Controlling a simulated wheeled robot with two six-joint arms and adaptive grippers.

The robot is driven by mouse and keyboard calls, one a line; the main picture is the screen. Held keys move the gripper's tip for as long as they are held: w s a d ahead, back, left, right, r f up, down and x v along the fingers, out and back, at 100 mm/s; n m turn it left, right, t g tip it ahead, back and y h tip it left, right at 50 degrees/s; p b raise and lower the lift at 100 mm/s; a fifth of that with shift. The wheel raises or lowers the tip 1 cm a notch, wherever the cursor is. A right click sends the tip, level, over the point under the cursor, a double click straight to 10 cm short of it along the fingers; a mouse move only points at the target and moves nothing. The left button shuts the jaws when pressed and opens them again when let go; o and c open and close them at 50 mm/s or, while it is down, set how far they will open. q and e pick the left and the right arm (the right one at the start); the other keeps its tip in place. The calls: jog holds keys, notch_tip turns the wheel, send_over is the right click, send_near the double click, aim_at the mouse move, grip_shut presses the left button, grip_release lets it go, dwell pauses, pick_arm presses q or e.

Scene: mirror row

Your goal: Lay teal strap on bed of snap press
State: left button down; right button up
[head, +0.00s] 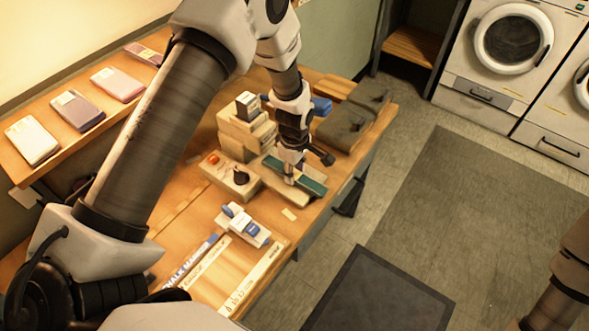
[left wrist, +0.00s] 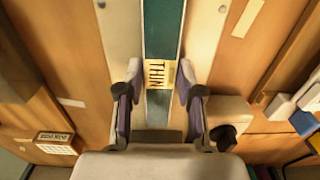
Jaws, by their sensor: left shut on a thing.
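The teal strap (head: 312,186) lies lengthwise along a pale, narrow bed (head: 282,190) on the wooden table. My left gripper (head: 289,177) points down at the strap's middle and is shut on it. In the left wrist view the teal strap (left wrist: 162,30) runs up between the two fingers (left wrist: 158,100), with a yellow label reading THIN. Pale bed surface (left wrist: 120,40) shows on both sides of it. I cannot tell whether the strap touches the bed all along. My right gripper is out of view; only part of my right arm shows.
A pale box with a red button and black knob (head: 232,175) stands beside the bed. Stacked pale blocks (head: 245,130) and grey-green bundles (head: 350,125) stand behind. A white-and-blue item (head: 245,225) and labelled strips (head: 250,280) lie nearer. Washers (head: 510,50) stand beyond open floor.

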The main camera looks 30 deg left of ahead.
pick_arm(q)
jog(key=shift+f, duration=0.15)
jog(key=c, duration=0.7)
grip_release()
jog(key=shift+o, duration=0.2)
notch_tip(320, 180, up, 12)
